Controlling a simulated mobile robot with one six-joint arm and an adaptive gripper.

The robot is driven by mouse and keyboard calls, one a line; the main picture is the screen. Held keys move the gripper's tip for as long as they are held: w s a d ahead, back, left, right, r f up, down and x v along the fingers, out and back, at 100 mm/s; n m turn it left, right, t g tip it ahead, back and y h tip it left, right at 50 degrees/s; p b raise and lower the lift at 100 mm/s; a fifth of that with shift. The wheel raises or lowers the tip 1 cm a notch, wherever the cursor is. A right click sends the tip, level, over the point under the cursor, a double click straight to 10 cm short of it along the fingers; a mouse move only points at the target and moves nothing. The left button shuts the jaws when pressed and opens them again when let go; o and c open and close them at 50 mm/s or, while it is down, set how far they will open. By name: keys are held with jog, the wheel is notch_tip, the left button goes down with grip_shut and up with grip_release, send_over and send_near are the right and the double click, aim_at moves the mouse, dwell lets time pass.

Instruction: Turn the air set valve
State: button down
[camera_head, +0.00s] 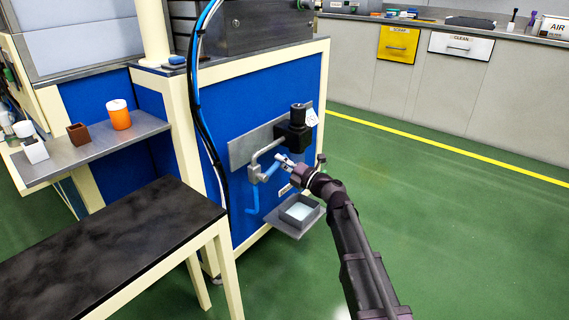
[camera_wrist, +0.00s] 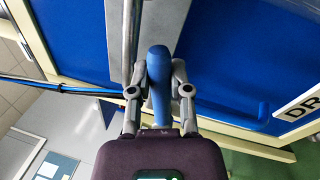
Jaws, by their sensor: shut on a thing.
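The air set valve is on the blue front panel of the machine, with a grey pipe and a blue handle (camera_head: 270,172). A black regulator block (camera_head: 293,137) sits above it on a grey metal plate (camera_head: 241,151). My gripper (camera_head: 281,163) reaches in from the lower right and is shut on the blue handle. In the wrist view the rounded blue handle (camera_wrist: 158,58) stands between the two grey fingers of my gripper (camera_wrist: 159,80), with both touching its sides. The handle's lower part is hidden behind the gripper body.
A small open tray (camera_head: 300,211) juts from the panel below the valve. A black-topped table (camera_head: 110,236) stands at the left front. A grey shelf (camera_head: 148,126) holds an orange container (camera_head: 119,115) and small boxes. Green floor is clear at right.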

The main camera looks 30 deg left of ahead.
jog(key=shift+s, duration=0.1)
jog(key=c, duration=0.5)
grip_release()
jog(key=shift+s+a, duration=0.15)
jog(key=shift+a, duration=0.05)
jog(key=shift+c, duration=0.2)
